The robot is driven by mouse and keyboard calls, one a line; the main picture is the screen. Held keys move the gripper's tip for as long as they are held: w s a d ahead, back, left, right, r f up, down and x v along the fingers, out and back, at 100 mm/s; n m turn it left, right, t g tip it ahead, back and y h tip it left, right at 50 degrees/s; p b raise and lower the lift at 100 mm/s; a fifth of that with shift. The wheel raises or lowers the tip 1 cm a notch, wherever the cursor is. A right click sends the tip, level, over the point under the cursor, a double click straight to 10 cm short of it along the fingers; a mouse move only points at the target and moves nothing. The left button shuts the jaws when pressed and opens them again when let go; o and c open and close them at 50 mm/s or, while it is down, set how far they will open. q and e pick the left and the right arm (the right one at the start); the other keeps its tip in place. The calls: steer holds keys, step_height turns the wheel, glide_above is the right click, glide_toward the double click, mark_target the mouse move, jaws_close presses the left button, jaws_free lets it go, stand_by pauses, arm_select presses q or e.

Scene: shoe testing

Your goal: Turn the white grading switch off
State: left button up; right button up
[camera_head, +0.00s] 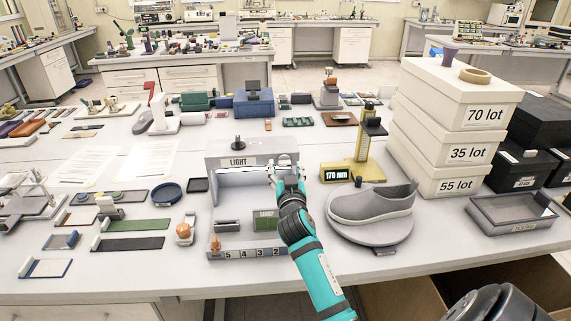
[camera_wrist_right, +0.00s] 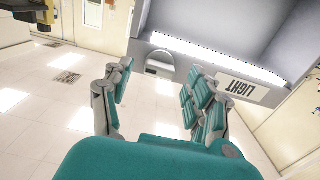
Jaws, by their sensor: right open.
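The grey light booth (camera_head: 219,178) stands on the table with a LIGHT label (camera_head: 238,161) on its front upper edge. In the right wrist view the label (camera_wrist_right: 243,90) appears upside down, and a bright white light strip (camera_wrist_right: 215,58) glows under the booth's top. A small rounded pale switch (camera_wrist_right: 160,62) sits on the booth's front beside the label. My right gripper (camera_head: 287,172) is at the booth's front right corner and largely covers the switch in the head view. Its fingers (camera_wrist_right: 158,98) are spread, with the switch ahead of the gap between them. My left gripper is not in view.
A grey shoe (camera_head: 372,204) on a round stand and a yellow gauge (camera_head: 362,160) reading 170 mm are right of my arm. Stacked white boxes (camera_head: 440,141) stand farther right. A numbered rack (camera_head: 250,252) is at the booth's front.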

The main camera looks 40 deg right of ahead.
steer(key=shift+w+d, duration=0.4)
steer(key=shift+w, duration=0.2)
steer(key=c, duration=1.1)
steer(key=shift+c, duration=0.2)
